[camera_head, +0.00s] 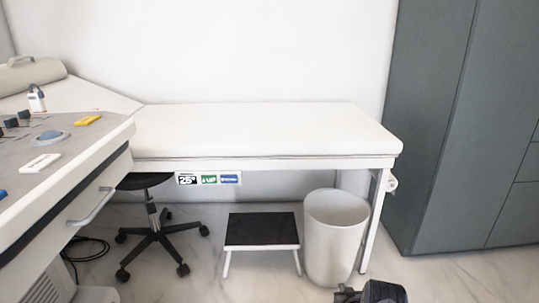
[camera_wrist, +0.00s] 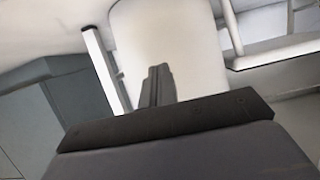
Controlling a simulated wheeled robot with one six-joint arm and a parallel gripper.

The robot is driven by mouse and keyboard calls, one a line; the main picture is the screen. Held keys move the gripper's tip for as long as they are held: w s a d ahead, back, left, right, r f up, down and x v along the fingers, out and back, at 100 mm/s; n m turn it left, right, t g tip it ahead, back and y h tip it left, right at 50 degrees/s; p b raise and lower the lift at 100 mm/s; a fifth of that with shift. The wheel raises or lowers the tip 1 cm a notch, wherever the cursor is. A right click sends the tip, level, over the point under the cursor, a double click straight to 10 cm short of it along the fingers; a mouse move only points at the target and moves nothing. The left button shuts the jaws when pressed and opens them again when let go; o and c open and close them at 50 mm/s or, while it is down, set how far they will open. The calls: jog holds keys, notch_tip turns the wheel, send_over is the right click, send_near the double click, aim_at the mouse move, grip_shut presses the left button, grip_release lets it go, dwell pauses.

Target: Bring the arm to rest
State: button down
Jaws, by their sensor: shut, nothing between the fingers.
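My gripper (camera_wrist: 158,86) shows in the wrist view with its dark fingers together and nothing between them. It points toward a white bin (camera_wrist: 190,40), with the gap between them hard to judge. In the head view only a dark part of my arm's end shows at the bottom edge, right of centre, in front of the white bin (camera_head: 337,235). The fingers cannot be made out there.
A white padded exam table (camera_head: 260,130) stands against the wall. Under it are a step stool (camera_head: 262,230) and a wheeled chair (camera_head: 153,235). A console (camera_head: 85,180) is at left, a grey cabinet (camera_head: 455,130) at right. The floor in front of the stool is clear.

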jog(key=s, duration=1.1)
jog(key=shift+s+d, duration=0.2)
jog(key=shift+s, duration=0.15)
